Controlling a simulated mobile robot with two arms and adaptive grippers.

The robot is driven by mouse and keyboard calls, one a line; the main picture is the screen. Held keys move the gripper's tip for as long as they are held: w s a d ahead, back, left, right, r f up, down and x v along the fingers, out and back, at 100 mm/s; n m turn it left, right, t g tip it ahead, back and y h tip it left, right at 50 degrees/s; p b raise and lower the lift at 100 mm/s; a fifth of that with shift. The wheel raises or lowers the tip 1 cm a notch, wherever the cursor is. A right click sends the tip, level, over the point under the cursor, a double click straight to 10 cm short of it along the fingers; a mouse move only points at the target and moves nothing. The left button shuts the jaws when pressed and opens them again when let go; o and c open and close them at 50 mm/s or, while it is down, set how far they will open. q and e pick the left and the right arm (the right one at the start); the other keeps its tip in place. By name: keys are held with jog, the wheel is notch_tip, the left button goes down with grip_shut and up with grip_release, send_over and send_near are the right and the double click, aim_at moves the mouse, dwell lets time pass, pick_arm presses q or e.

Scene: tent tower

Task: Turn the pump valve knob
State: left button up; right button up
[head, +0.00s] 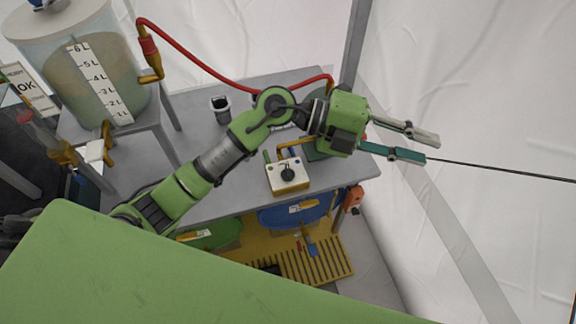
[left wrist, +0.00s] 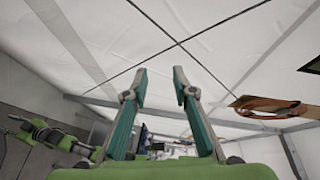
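A small white and yellow box (head: 290,187) with a round black knob (head: 288,173) on top stands on the grey table, near its front edge. I cannot tell for sure that this is the pump valve knob. My left arm passes above and behind the box. My left gripper (head: 431,149) is open and empty, out past the table's right edge and apart from the knob. My right gripper does not show in the head view.
A clear tank (head: 75,75) with a litre scale stands at the left. A red hose (head: 195,62) runs from it across the table (head: 205,150). A dark cup (head: 221,110) stands there. Blue (head: 295,212) and green containers and a yellow slatted tray (head: 315,265) lie below. A tent pole rises behind.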

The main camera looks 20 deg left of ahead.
pick_arm(q)
jog(key=w+a+f+g+y, duration=0.1)
jog(key=w+a+f+y, duration=0.1)
jog(key=a+f+y, duration=0.6)
jog(key=n+y, duration=0.2)
jog(key=y, duration=0.6)
send_near(288, 170)
notch_tip(288, 170, down, 9)
jog(key=p, duration=0.2)
jog(key=shift+w+r+p, duration=0.1)
jog(key=shift+r+p, duration=0.1)
jog(key=shift+p, duration=0.1)
grip_shut()
